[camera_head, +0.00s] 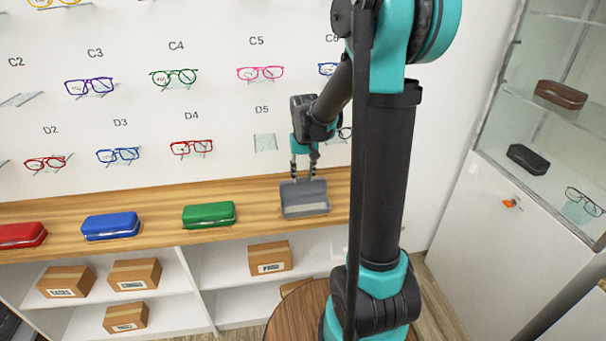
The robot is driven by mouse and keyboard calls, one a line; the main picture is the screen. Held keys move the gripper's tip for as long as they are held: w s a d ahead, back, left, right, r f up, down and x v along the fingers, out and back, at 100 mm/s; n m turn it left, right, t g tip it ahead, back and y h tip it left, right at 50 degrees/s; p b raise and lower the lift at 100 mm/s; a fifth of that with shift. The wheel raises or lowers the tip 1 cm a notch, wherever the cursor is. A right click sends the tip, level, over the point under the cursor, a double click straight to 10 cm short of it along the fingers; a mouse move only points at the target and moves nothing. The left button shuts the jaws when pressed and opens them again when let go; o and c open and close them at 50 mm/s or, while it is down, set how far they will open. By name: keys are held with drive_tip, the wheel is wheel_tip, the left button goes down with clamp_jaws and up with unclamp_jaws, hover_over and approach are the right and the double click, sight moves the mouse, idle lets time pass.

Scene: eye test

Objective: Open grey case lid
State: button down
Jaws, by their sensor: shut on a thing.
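The grey case (304,211) sits on the wooden counter, right of the green case. Its lid (303,188) stands raised at the back and a paler inside shows in front. My gripper (304,177) points down from above, with its fingertips at the top edge of the lid, shut on it. The exact contact at the fingertips is small and hard to make out.
A green case (209,214), a blue case (111,226) and a red case (21,235) stand shut along the wooden counter (160,222). Glasses hang on the wall behind. A glass cabinet (545,115) stands at right. My arm hides the counter's right end.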

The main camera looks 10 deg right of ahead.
drive_tip(key=shift+s, duration=0.2)
drive_tip(key=shift+s, duration=0.2)
drive_tip(key=c, duration=1)
unclamp_jaws()
drive_tip(key=shift+o, duration=0.2)
drive_tip(key=shift+r, duration=0.1)
wheel_tip(320, 180, up, 12)
drive_tip(key=s, duration=0.1)
drive_tip(key=shift+s, duration=0.15)
